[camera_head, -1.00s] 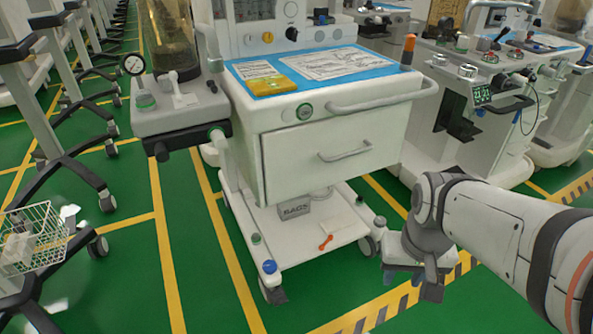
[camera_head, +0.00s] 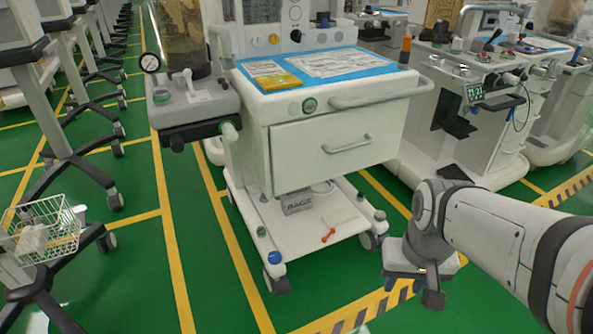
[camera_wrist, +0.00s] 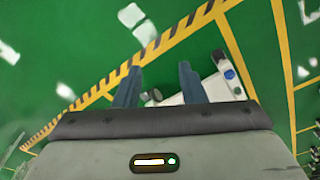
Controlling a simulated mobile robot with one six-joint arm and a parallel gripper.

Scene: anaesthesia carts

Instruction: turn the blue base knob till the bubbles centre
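The blue base knob (camera_head: 274,257) stands on the front left corner of the white cart's low base shelf (camera_head: 300,240). It also shows in the wrist view (camera_wrist: 229,74), to the right of my fingers. My gripper (camera_head: 415,284) hangs low over the floor, right of the base and apart from the knob. In the wrist view my gripper (camera_wrist: 159,80) has its two fingers spread with nothing between them. I cannot make out any level bubbles.
A green-capped knob (camera_head: 262,231), a grey box (camera_head: 297,202) and an orange tool (camera_head: 328,236) are on the base shelf. The cart's drawer (camera_head: 335,145) overhangs it. A wheeled stand with a wire basket (camera_head: 42,228) is at left. Green floor in front is clear.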

